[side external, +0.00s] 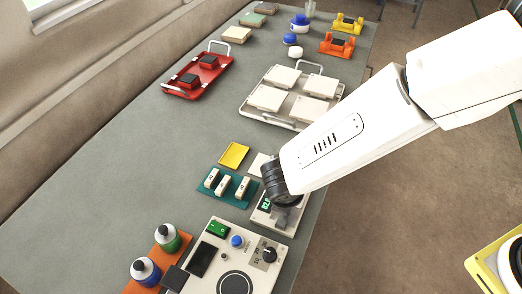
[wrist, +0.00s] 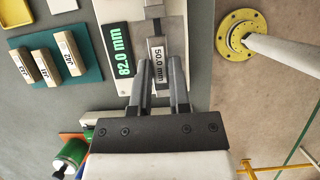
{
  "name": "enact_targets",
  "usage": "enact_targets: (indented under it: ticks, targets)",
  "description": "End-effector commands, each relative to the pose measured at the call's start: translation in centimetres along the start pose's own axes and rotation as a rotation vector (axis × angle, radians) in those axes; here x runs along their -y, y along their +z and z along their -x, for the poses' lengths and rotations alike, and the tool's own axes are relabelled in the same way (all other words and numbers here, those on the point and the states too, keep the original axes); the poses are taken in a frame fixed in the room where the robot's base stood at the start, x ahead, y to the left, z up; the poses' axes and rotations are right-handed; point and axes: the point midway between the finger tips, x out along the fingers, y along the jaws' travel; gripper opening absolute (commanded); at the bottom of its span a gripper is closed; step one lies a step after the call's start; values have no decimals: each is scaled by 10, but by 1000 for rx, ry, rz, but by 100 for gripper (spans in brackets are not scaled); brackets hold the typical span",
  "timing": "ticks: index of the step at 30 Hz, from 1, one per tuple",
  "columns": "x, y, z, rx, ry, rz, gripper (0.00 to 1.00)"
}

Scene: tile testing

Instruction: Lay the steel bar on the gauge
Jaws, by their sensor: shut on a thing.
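The steel bar (wrist: 158,62), grey with a white label reading 50.0 mm, is between the two fingers of my gripper (wrist: 161,72) in the wrist view. My gripper is shut on it. The gauge (wrist: 108,17) is a pale device beneath, and its green display reads 82.0 mm. The bar is over the gauge's darker strip, beside the display; I cannot tell whether it touches. In the side external view my gripper (side external: 284,216) is low over the gauge (side external: 262,220), and the arm's end hides the bar.
A teal mat (side external: 204,188) with three labelled blocks lies left of the gauge, with a yellow tile (side external: 233,155) behind it. A control box (side external: 213,233) and two bottles on an orange mat stand in front. A white tray of tiles (side external: 254,109) lies behind. The left table is clear.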

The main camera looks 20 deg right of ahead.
Motion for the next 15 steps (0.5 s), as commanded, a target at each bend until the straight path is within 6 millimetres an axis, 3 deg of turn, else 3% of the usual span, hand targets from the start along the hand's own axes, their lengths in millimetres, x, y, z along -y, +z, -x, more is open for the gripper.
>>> enact_targets:
  ticks: [9,15]
  targets:
    - [-2,-12,-28,0,-2,1,0]
    - [-2,-13,-30,0,0,0,0]
